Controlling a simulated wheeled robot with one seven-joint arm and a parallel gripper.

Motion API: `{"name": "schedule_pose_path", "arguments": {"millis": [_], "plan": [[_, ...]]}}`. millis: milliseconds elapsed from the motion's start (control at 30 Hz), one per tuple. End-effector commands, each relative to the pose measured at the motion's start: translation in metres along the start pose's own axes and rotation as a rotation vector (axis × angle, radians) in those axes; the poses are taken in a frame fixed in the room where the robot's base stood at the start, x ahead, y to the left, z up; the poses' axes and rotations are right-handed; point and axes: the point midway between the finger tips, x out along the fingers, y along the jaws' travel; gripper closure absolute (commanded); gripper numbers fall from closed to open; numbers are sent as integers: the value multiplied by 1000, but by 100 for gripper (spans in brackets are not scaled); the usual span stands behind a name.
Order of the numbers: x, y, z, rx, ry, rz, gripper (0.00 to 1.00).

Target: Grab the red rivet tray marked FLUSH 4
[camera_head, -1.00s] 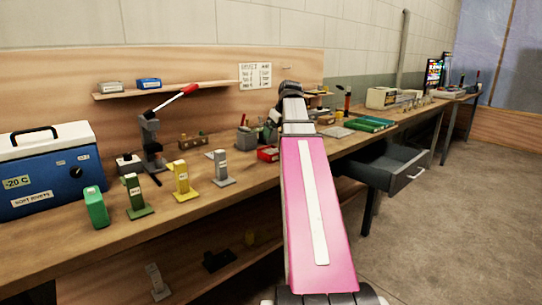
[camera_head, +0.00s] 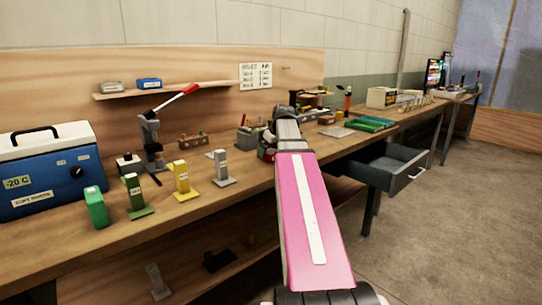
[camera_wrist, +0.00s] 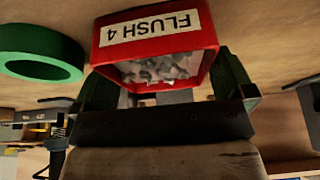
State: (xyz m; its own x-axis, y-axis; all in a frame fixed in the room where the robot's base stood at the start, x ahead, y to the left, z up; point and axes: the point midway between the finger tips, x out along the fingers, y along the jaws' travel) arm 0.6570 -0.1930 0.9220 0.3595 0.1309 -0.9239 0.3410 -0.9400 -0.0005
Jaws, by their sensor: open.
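The red rivet tray (camera_wrist: 205,22) shows close up in the wrist view, with a white label reading FLUSH 4 upside down and grey rivets inside. My gripper (camera_wrist: 165,86) is open, with one dark green finger on each side of the tray. I cannot tell whether the fingers touch its walls. In the head view my arm reaches down to the bench, and its end hides most of the tray.
A green ring (camera_wrist: 40,54) lies left of the tray in the wrist view. In the head view, green, yellow and grey upright blocks (camera_head: 182,182) stand on the bench (camera_head: 195,212). An open drawer (camera_head: 392,166) juts out at right.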

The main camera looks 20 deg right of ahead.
Motion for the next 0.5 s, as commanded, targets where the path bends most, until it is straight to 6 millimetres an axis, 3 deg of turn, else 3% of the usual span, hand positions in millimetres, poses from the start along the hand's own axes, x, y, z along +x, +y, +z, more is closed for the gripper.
{"name": "schedule_pose_path", "arguments": {"millis": [300,333,433,500], "plan": [[8,0,0,0,0,1,0],[8,0,0,0,0,1,6],[8,0,0,0,0,0,39],[8,0,0,0,1,0,43]]}}
